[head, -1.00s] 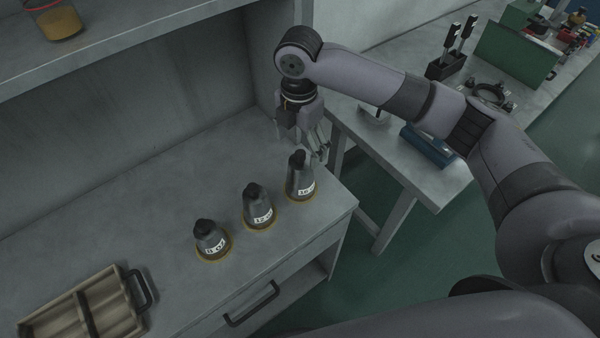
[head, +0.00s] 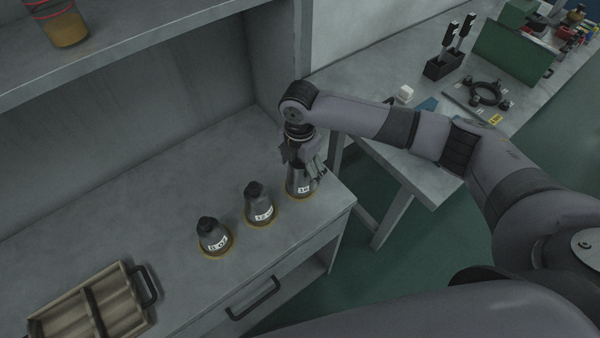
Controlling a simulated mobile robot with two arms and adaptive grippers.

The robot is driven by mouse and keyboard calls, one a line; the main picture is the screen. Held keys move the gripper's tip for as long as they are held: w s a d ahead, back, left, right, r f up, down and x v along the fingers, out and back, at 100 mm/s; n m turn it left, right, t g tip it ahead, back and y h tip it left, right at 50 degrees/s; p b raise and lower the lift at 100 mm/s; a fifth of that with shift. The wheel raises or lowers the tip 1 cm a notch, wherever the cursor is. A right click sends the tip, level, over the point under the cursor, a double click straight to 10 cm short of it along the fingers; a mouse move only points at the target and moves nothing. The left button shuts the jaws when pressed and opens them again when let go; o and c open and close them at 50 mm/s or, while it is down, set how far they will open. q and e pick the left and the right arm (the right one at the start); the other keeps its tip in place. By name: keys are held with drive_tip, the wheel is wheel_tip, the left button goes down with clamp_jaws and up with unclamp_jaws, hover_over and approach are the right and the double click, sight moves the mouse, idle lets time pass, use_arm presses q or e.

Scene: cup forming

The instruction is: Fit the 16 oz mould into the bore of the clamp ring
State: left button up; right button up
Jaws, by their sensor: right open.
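The 16 oz mould (head: 299,187) stands upright at the right end of the grey counter, a dark cone on a yellowish base with a white label. My right gripper (head: 304,170) is open and down around its upper part, hiding the top knob. I cannot tell whether the fingers touch it. The clamp ring (head: 486,93) looks like the dark ring with knobs on a plate on the bench at the upper right. My left gripper is not in view.
The 12 oz mould (head: 259,207) and the 8 oz mould (head: 212,238) stand in a row to the left. A wooden tray (head: 146,318) with a black handle lies at lower left. A shelf overhangs the counter's back. A floor gap separates counter and bench.

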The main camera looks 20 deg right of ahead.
drive_tip(key=shift+c, duration=0.4)
drive_tip(key=shift+r, duration=0.1)
clamp_jaws()
idle(0.4)
